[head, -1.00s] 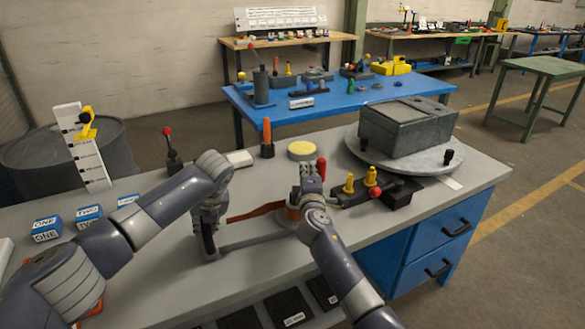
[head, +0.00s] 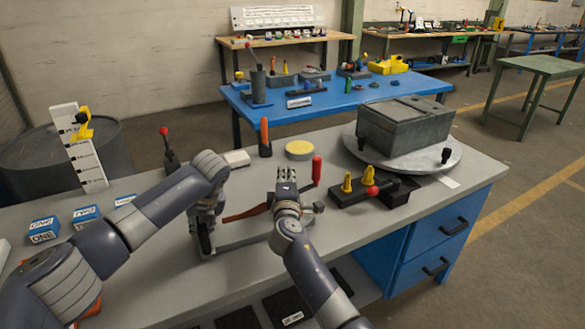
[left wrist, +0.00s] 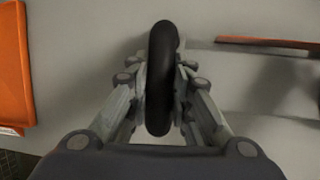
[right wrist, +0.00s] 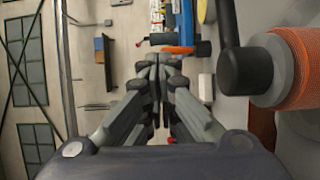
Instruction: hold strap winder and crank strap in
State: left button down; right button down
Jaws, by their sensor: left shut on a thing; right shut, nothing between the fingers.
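The strap winder has a grey base plate (head: 240,233) on the grey bench. A brown-orange strap (head: 245,214) runs along it towards the drum, which my right arm hides in the head view. The strap-wound drum (right wrist: 295,65) and dark crank arm (right wrist: 230,45) show at the right of the right wrist view. The red crank grip (head: 316,170) stands upright, right of my right gripper (head: 287,180). That gripper is shut and empty, apart from the grip. My left gripper (left wrist: 160,85) is shut on a black handle (left wrist: 161,70) at the winder's left end.
A black fixture with yellow knobs (head: 347,182) stands close right of the crank. Behind are an orange-handled tool (head: 265,135), a yellow-topped disc (head: 299,149) and a grey box (head: 405,122) on a turntable. Labelled blue blocks (head: 44,229) lie at left.

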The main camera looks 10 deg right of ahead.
jog(key=s+a, duration=0.2)
jog(key=shift+s, duration=0.35)
jog(key=c, duration=2)
grip_release()
jog(key=shift+s, duration=0.15)
jog(key=o, duration=0.4)
jog(key=shift+d+r, duration=0.1)
jog(key=shift+r, duration=0.1)
jog(key=shift+o, duration=1.2)
jog(key=w+d+r+n+t+y, duration=0.2)
jog(key=d+r+n+y, duration=0.3)
jog(key=n, duration=0.8)
notch_tip(320, 180, up, 3)
jog(key=d+t, duration=0.1)
jog(key=d, duration=0.2)
jog(key=shift+w+y, duration=0.3)
jog(key=shift+w, duration=0.05)
jog(key=n+g+y, duration=0.6)
jog(key=n+y, duration=0.2)
jog(key=n, duration=0.6)
send_near(318, 163)
jog(key=shift+w+d+f+x, duration=0.1)
jog(key=shift+d+x, duration=0.05)
jog(key=shift+x, duration=1.65)
jog(key=shift+w+d+f+x, duration=0.1)
jog(key=shift+x, duration=1.65)
jog(key=shift+w+d+f+x, duration=0.1)
jog(key=shift+d+x, duration=0.05)
jog(key=shift+x, duration=1.65)
grip_shut()
